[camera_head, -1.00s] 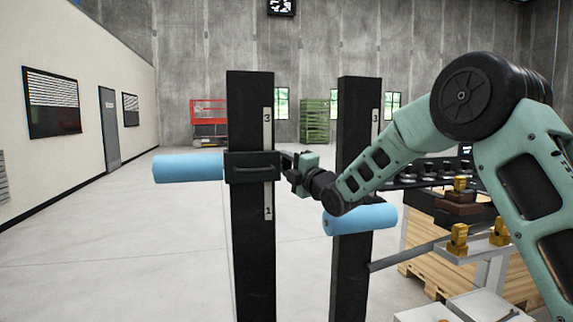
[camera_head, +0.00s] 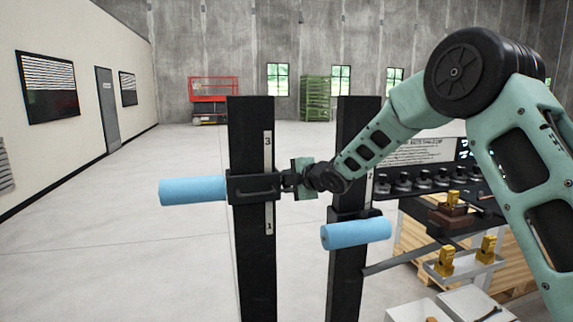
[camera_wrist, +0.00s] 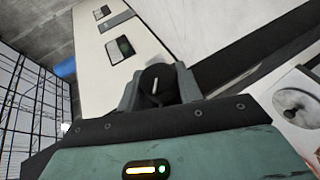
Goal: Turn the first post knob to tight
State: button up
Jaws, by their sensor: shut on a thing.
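The first post (camera_head: 252,260) is a black upright at the left of the head view, with a scale strip marked 3 and 1. A black sliding bracket (camera_head: 254,188) sits on it and carries a blue padded roller (camera_head: 193,191) out to the left. My gripper (camera_head: 291,180) is at the right side of this bracket. In the wrist view the black round knob (camera_wrist: 157,84), with a white line close to upright, sits between the jaws of my gripper (camera_wrist: 160,88). The jaws are shut on the knob. The knob is mostly hidden in the head view.
A second black post (camera_head: 346,275) with a blue roller (camera_head: 356,233) stands to the right, under my forearm. Behind it are a wooden crate (camera_head: 515,270), a shelf with yellow pieces (camera_head: 446,260) and a row of black knobs. The floor at left is clear.

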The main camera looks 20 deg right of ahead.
jog(key=shift+w+r+m+g+p, duration=0.15)
jog(key=shift+r+m+g+p, duration=0.55)
jog(key=shift+p, duration=3.7)
jog(key=g+p, duration=0.2)
jog(key=p, duration=0.1)
jog(key=g+p, duration=0.1)
jog(key=shift+d+f+h, duration=0.1)
jog(key=shift+f+h, duration=0.15)
jog(key=shift+h, duration=0.05)
jog(key=m+g+p, duration=0.1)
jog(key=g+p, duration=0.1)
jog(key=g, duration=0.2)
jog(key=shift+g, duration=0.4)
jog(key=shift+f+g+p, duration=0.15)
jog(key=shift+g+p, duration=0.45)
jog(key=shift+g, duration=0.8)
jog(key=shift+f+m+g+h+p, duration=0.1)
jog(key=shift+m+g+h+p, duration=0.25)
jog(key=shift+g, duration=0.45)
jog(key=o, duration=1)
